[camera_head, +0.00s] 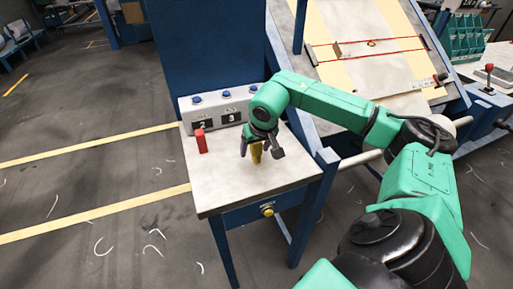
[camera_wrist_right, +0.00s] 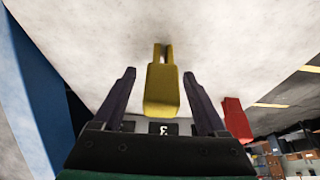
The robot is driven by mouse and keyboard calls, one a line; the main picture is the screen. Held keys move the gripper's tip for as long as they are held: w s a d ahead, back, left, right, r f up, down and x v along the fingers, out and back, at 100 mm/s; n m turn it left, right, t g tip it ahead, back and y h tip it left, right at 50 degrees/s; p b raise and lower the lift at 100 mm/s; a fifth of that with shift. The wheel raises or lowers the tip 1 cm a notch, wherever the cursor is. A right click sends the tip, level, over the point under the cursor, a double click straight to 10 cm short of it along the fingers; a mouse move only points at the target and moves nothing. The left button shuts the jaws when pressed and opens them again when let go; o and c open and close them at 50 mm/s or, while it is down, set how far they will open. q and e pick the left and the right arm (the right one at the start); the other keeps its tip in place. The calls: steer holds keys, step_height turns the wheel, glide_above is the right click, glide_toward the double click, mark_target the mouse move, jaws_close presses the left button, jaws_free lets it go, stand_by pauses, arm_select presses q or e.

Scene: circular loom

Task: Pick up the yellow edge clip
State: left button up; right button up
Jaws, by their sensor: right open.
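The yellow edge clip (camera_wrist_right: 162,90) stands on the small white-topped table (camera_head: 228,188). In the head view the clip (camera_head: 256,152) is partly covered by my right gripper (camera_head: 260,150). In the right wrist view my right gripper (camera_wrist_right: 160,88) is open, with one dark finger on each side of the clip and a visible gap to both. The clip's two prongs point up in that view. I cannot tell whether the fingers touch the table. My left gripper is not in view.
A red clip (camera_head: 201,140) stands on the table to the left; it also shows in the right wrist view (camera_wrist_right: 236,120). A grey button box (camera_head: 218,108) with blue buttons lines the table's back. A slanted loom board (camera_head: 370,50) is at the right.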

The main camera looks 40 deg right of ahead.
steer(key=c, duration=1.1)
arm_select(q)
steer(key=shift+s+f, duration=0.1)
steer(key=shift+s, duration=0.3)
arm_select(e)
jaws_close()
steer(key=shift+r, duration=0.15)
arm_select(q)
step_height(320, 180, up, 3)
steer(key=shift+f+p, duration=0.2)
steer(key=shift+p, duration=1.05)
arm_select(e)
step_height(320, 180, up, 20)
jaws_free()
jaws_close()
